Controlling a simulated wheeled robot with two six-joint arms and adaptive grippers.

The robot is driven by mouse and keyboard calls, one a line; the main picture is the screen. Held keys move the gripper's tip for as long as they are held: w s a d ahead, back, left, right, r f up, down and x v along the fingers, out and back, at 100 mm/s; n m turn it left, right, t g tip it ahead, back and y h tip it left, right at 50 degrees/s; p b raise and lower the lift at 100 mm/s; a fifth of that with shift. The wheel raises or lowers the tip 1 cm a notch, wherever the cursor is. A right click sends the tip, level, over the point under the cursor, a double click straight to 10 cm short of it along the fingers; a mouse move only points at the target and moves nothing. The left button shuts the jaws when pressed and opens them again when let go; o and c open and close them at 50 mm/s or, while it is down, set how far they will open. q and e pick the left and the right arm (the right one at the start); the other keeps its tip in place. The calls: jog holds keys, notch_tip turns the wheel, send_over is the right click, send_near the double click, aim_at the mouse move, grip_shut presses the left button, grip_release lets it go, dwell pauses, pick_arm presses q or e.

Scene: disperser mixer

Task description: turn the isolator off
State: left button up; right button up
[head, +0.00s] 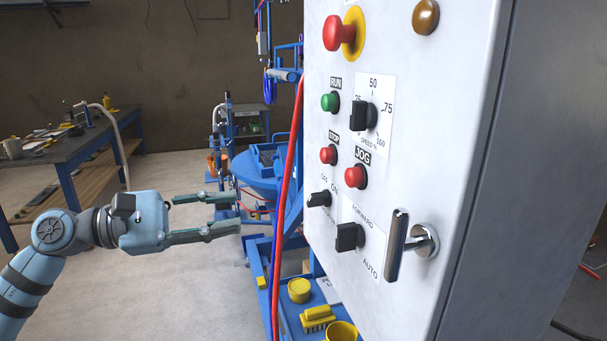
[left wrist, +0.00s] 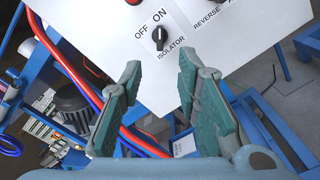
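The isolator is a small black rotary knob (head: 319,199) low on the left side of the white control panel (head: 455,150), with OFF and ON labels above it. In the left wrist view the isolator knob (left wrist: 160,37) is above the word ISOLATOR, and its handle appears to point toward ON. My left gripper (head: 238,212) is open and empty, to the left of the panel with its fingers pointing toward the knob. A gap separates them. In the left wrist view the gripper (left wrist: 160,68) has the knob just beyond and between its fingertips. My right gripper is not in view.
Close to the isolator are a black FORWARD/AUTO selector (head: 348,237), a red stop button (head: 328,155) and a metal door handle (head: 398,245). A red hose (head: 289,190) runs along the panel's left edge. Blue machine frame (head: 262,275) stands behind the gripper.

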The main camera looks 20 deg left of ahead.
aim_at(309, 201)
pick_arm(q)
jog(key=p+x, duration=0.4)
jog(key=x, duration=0.9)
jog(key=shift+a, duration=0.1)
jog(key=shift+w+d+f, duration=0.15)
jog(key=shift+w+d, duration=0.15)
jog(key=shift+d, duration=0.05)
jog(key=shift+a, duration=0.1)
grip_shut()
